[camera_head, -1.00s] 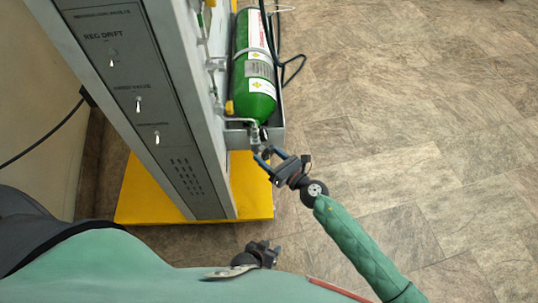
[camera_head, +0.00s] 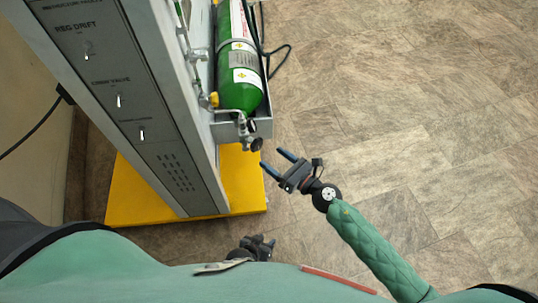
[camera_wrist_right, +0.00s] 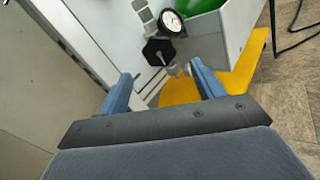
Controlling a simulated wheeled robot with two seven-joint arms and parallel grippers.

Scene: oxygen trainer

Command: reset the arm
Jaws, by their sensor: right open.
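My right gripper (camera_head: 277,162) is open and empty, with two blue fingers pointing up and left toward the cylinder valve, apart from it. In the right wrist view its fingers (camera_wrist_right: 163,90) are spread, with floor and yellow base behind the gap. My left gripper (camera_head: 268,243) is low in the head view, close to my body; its fingers are too small and dark to read. The green oxygen cylinder (camera_head: 238,95) sits in a grey bracket on the trainer's side. Its dark valve knob (camera_head: 256,144) also shows in the right wrist view (camera_wrist_right: 158,52), beside a round gauge (camera_wrist_right: 172,22).
The grey trainer panel (camera_head: 121,120) with several toggle switches stands at left on a yellow base (camera_head: 243,185). A black hose (camera_head: 278,62) loops beside the cylinder. The tiled floor (camera_head: 420,110) at right is clear.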

